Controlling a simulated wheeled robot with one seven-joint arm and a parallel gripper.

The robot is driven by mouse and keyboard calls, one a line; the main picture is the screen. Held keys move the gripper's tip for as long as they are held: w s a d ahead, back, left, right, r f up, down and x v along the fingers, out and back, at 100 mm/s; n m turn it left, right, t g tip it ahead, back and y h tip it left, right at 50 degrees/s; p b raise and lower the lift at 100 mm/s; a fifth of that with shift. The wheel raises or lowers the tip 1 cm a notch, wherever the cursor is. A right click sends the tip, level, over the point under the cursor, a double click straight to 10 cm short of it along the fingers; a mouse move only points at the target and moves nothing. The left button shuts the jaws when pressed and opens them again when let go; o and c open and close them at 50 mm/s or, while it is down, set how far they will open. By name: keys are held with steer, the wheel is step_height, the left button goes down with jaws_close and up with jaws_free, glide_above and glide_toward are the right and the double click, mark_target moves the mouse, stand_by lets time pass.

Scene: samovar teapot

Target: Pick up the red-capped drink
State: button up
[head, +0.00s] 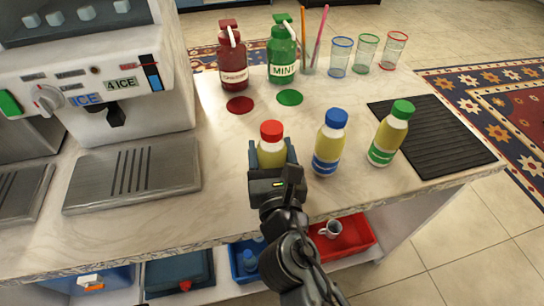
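The red-capped drink (271,132) stands on the pale marble counter, a yellow bottle with a red cap, leftmost of three bottles. My gripper (270,157) is at this bottle, with one finger on its left side and the other on its right. Its palm hides the lower part of the bottle. I cannot tell whether the fingers press on the bottle or stand slightly apart from it.
A blue-capped bottle (330,142) stands close on the right, then a green-capped bottle (391,133) by a black ribbed mat (435,135). An ice machine (95,75) is on the left. Red (232,60) and green (281,55) syrup bottles and glasses (366,52) stand behind.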

steer(key=c, duration=0.4)
